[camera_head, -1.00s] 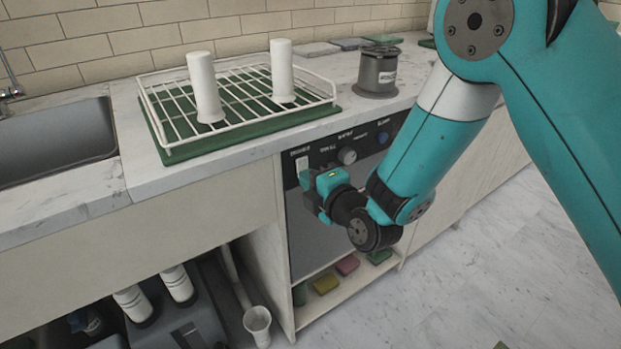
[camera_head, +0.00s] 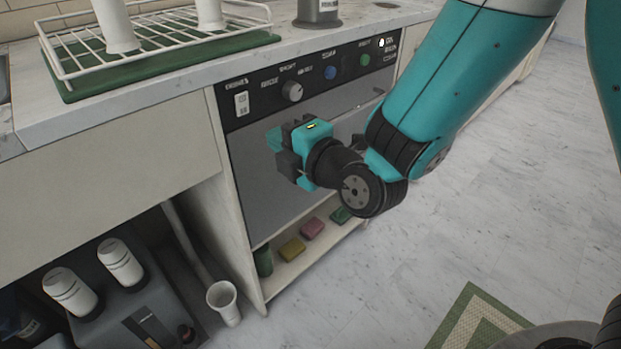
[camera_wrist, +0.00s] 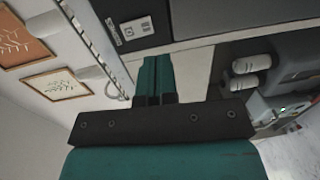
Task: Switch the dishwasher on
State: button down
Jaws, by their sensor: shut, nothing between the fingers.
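The dishwasher (camera_head: 270,185) has a grey door and a black control panel (camera_head: 312,84) along its top. At the panel's left end is a white rocker switch (camera_head: 241,103), which also shows in the wrist view (camera_wrist: 135,28). To its right are a grey knob (camera_head: 292,91), a blue button (camera_head: 331,72), a green button (camera_head: 365,60) and a small white light or mark (camera_head: 382,43). My gripper (camera_head: 275,139) is shut and empty in front of the door, below and right of the switch in the head view. Its fingers (camera_wrist: 156,65) are together in the wrist view, apart from the switch.
A white rack (camera_head: 165,40) with white cups stands on the counter above. A grey container (camera_head: 318,12) stands near the edge. Below are a shelf with sponges (camera_head: 292,249), a white cup (camera_head: 222,297) and a grey machine (camera_head: 150,300).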

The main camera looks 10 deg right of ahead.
jog(key=b+v, duration=0.6)
jog(key=b, duration=0.3)
jog(key=shift+f, duration=0.65)
